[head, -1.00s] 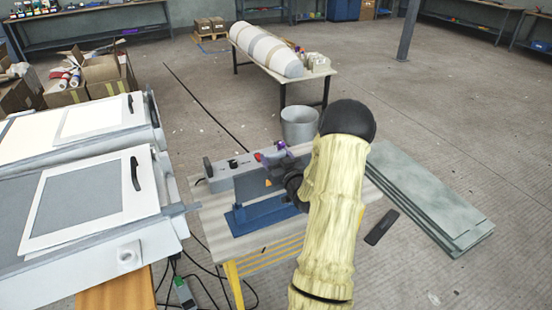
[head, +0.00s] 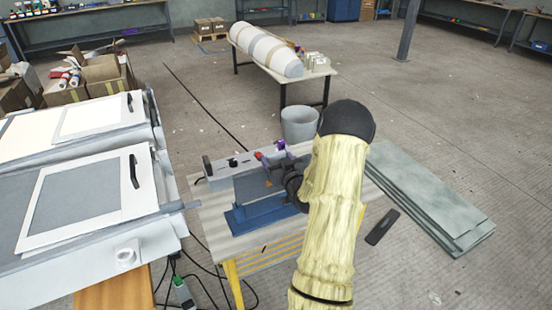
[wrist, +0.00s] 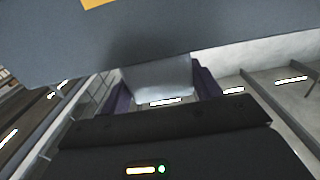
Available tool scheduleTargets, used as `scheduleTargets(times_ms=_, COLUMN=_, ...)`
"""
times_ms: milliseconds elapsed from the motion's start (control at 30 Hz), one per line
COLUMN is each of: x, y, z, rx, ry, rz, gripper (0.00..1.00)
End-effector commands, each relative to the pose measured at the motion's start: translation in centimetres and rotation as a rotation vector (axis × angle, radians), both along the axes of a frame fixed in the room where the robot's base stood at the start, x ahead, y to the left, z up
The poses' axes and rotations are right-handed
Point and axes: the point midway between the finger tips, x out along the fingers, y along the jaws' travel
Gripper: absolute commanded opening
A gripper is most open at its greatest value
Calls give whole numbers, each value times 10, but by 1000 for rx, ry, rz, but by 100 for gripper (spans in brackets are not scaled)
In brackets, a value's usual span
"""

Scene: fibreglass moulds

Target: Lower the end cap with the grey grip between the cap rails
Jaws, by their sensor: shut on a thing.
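My gripper (head: 280,146) is over the workbench, its purple fingers partly hidden behind my wrist in the head view. In the wrist view the fingers (wrist: 162,88) stand either side of a pale grey grip (wrist: 158,75) and are shut on it. A broad grey surface (wrist: 150,35) with a yellow mark fills the top of that view; I cannot tell whether it belongs to the end cap. In the head view a grey unit (head: 222,168) stands behind a blue base (head: 250,217). I cannot make out the cap rails or any gap beneath the cap.
The workbench (head: 215,225) has yellow legs. White moulds (head: 90,195) stand close on the left. A grey bucket (head: 299,124) is behind the bench, and flat green-grey sheets (head: 430,205) lie on the floor at right. Cables hang to the floor at front left.

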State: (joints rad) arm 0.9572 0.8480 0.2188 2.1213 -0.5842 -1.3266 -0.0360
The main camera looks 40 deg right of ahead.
Motion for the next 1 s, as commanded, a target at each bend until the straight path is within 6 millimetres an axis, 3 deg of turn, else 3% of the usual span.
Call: scheduleTargets(times_ms=1000, x=0, y=0, z=-21, rx=-1, ry=-2, rz=0, gripper=9)
